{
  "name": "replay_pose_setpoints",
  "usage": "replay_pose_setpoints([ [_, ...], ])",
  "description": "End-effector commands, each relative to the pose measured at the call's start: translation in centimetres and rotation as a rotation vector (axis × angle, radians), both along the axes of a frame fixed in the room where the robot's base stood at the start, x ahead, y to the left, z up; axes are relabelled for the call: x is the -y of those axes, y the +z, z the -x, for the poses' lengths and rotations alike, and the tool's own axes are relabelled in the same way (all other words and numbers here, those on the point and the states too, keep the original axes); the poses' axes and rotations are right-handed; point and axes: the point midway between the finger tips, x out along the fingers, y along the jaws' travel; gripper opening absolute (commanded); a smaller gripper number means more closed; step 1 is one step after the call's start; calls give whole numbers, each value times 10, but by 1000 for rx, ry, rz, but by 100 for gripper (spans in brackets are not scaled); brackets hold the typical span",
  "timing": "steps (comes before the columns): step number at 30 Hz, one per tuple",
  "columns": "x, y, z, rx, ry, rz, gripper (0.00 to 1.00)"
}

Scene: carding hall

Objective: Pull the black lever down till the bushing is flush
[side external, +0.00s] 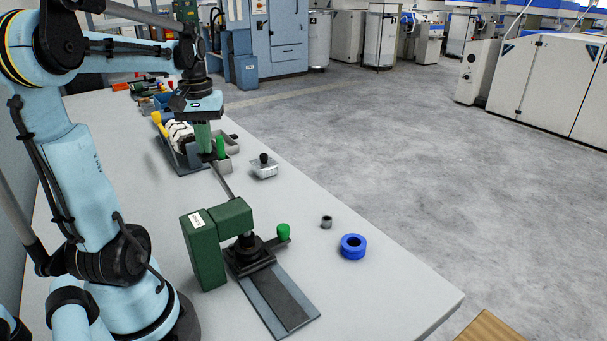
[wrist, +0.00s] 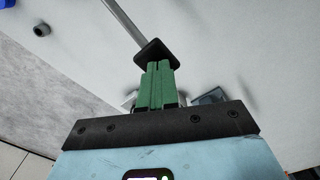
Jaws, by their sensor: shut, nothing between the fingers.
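A green arbor press (side external: 203,248) stands on the table with a dark base plate. Its lever rod (side external: 222,181) slants up and back to a black end grip (side external: 207,157). In the wrist view the rod (wrist: 122,17) runs from the top down to the black grip (wrist: 156,52). My gripper (side external: 204,150) has its green fingers closed together with nothing between them. The fingertips (wrist: 159,66) are right at the black grip; I cannot tell whether they touch it. The black ram (side external: 246,240) is above the press base, and any bushing under it is hidden.
A blue ring (side external: 353,246) and a small grey ring (side external: 326,222) lie right of the press. A green knob (side external: 283,232) is beside the ram. A metal block with black knob (side external: 264,167) and a blue-grey tray (side external: 186,160) sit farther back. The front right table is clear.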

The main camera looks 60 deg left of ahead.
Motion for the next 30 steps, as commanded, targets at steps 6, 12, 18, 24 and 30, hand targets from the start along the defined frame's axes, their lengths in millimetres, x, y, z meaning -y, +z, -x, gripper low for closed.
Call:
replay_pose_setpoints([
  [6, 0, 14, 0, 0, 1, -1, 0],
  [12, 0, 27, 0, 0, 1, -1, 0],
  [18, -1, 40, 0, 0, 1, -1, 0],
  [24, 0, 52, 0, 0, 1, -1, 0],
  [30, -1, 65, 0, 0, 1, -1, 0],
])
